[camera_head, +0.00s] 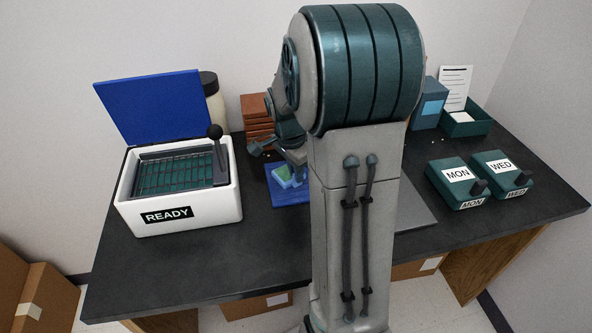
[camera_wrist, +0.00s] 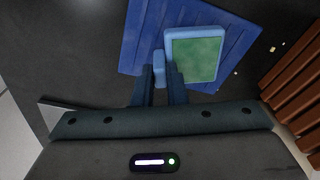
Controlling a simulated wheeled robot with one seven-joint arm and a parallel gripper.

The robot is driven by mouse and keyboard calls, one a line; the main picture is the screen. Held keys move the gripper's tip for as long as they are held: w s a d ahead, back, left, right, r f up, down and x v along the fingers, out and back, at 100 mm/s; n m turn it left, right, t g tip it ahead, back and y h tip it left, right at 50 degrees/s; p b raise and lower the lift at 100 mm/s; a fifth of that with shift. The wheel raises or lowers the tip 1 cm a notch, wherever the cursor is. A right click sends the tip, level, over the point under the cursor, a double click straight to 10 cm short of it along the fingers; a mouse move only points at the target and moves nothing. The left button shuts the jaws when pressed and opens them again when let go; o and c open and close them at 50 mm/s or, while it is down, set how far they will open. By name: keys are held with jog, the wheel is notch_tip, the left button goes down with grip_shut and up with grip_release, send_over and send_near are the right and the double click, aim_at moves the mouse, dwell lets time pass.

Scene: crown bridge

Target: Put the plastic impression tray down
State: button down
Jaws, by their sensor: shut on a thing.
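The plastic impression tray (camera_wrist: 195,56) has a light blue rim and a green filling. Its short blue handle (camera_wrist: 159,66) sits between the two fingers of my gripper (camera_wrist: 161,84), which is shut on it. In the head view the tray (camera_head: 283,177) shows over the blue mat (camera_head: 292,198), partly behind my own arm. In the wrist view the ribbed blue mat (camera_wrist: 138,42) lies under the tray. I cannot tell whether the tray touches the mat. My gripper is partly hidden in the head view.
A white box (camera_head: 185,213) marked READY, with a raised blue lid (camera_head: 150,103), stands left. Brown stacked slabs (camera_head: 257,117) stand behind the mat. Green MON (camera_head: 457,184) and WED (camera_head: 501,175) boxes sit right. The dark bench (camera_head: 240,265) is clear in front.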

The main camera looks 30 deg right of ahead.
jog(key=shift+f, duration=0.15)
jog(key=c, duration=1.5)
grip_release()
jog(key=shift+o, duration=0.2)
notch_tip(320, 180, up, 11)
jog(key=a+p, duration=0.1)
jog(key=s+a+f+n+t+y, duration=0.1)
jog(key=s+a+f+n+t, duration=0.1)
jog(key=s+a+n, duration=1.1)
jog(key=s+n, duration=0.3)
jog(key=shift+f+n+y, duration=0.15)
jog(key=shift+n+y, duration=0.15)
jog(key=shift+n, duration=0.1)
jog(key=shift+a, duration=0.1)
